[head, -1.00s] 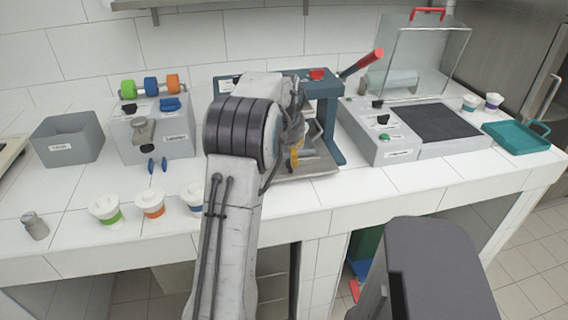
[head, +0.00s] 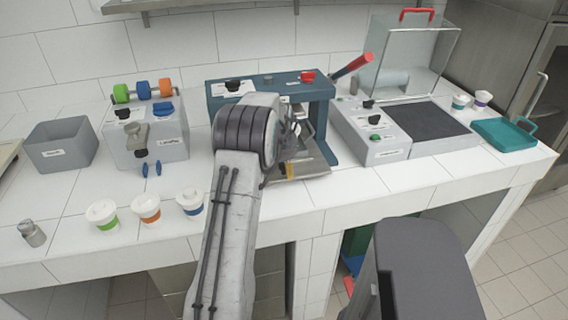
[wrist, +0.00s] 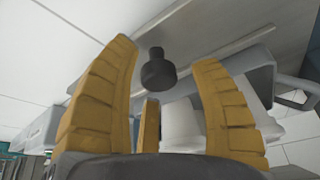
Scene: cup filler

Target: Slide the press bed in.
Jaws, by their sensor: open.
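The press (head: 272,84) is a blue frame with a red lever (head: 352,66) at the back middle of the counter. Its grey bed (head: 318,168) shows low at the front of the frame, partly hidden by my arm. My gripper (head: 290,168) is over the bed's front part in the head view, with its yellow fingers partly covered. In the wrist view my gripper (wrist: 163,55) is open, and a dark round knob (wrist: 158,72) shows between the fingers. The fingers look apart from the knob. A grey plate edge (wrist: 225,62) runs behind it.
Three lidded cups (head: 146,209) stand left of my arm near the counter's front edge. A grey bin (head: 60,145) and a lid dispenser box (head: 146,135) stand behind them. A grey machine with a clear raised cover (head: 415,55) and a teal tray (head: 505,135) stand right.

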